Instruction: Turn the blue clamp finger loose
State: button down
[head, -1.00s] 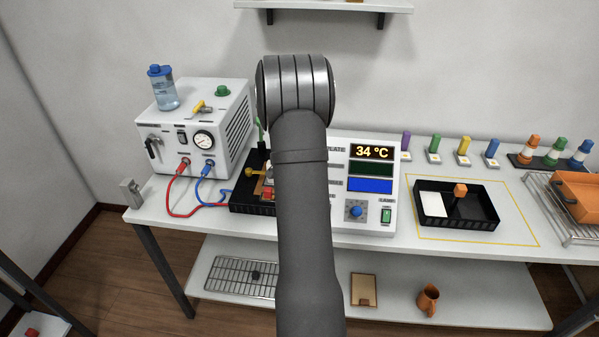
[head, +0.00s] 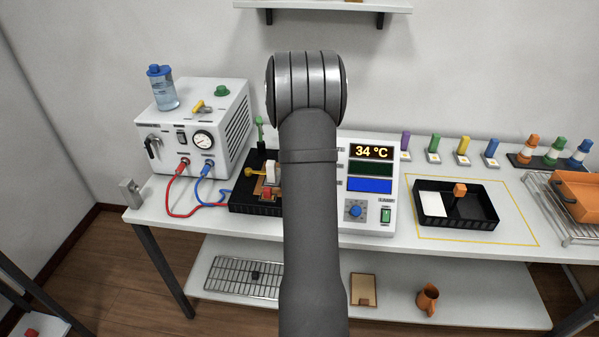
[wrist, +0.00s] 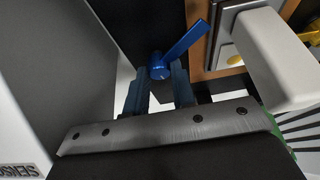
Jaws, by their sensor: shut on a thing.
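The blue clamp finger (wrist: 184,48) shows in the wrist view as a lever slanting up to the right from a round blue hub. My gripper (wrist: 159,80) has its two fingers on either side of the hub and is shut on it. The lever's long end points away, towards a brown-edged plate (wrist: 203,62). In the head view my own arm hides the gripper and the blue clamp finger. Part of the black fixture base (head: 244,196) shows left of my arm.
A white block (wrist: 275,55) stands close on the right in the wrist view. In the head view, a white machine (head: 190,125) with red and blue hoses stands left of the fixture. The instrument panel (head: 368,210) reads 34 °C. A black tray (head: 488,222) lies further right.

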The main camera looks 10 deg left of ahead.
jog(key=c, duration=1.2)
grip_release()
jog(key=v, duration=1.7)
jog(key=shift+s+r, duration=0.15)
